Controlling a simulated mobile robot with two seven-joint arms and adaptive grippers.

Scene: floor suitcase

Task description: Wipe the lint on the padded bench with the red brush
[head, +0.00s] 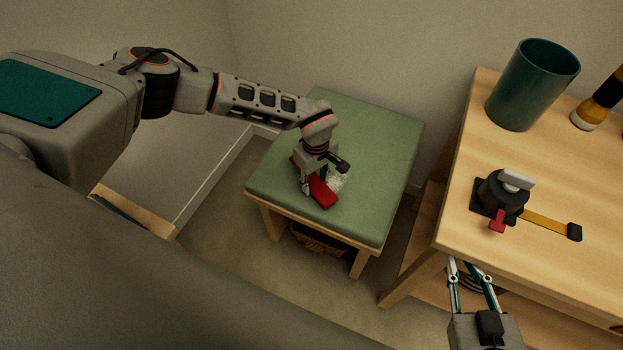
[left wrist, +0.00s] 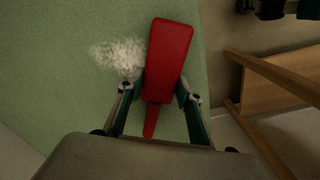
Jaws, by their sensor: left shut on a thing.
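The padded bench (head: 370,140) has a green cushion on wooden legs and fills the middle of the head view. My left gripper (head: 315,182) is over the cushion, shut on the red brush (head: 322,194). In the left wrist view the brush (left wrist: 168,60) lies between my left fingers, its narrow handle toward my wrist and its wide head pointing away. The white patch of lint (head: 337,180) is right beside the brush on the cushion; it also shows in the left wrist view (left wrist: 118,55), left of the brush head. My right gripper (head: 470,272) is open and empty below the wooden table's edge.
A wooden table (head: 545,195) stands right of the bench. On it are a teal cup (head: 532,88), a bottle (head: 598,102) and a black device with a red part (head: 500,198). A basket (head: 318,240) sits under the bench. The cushion's far part is bare.

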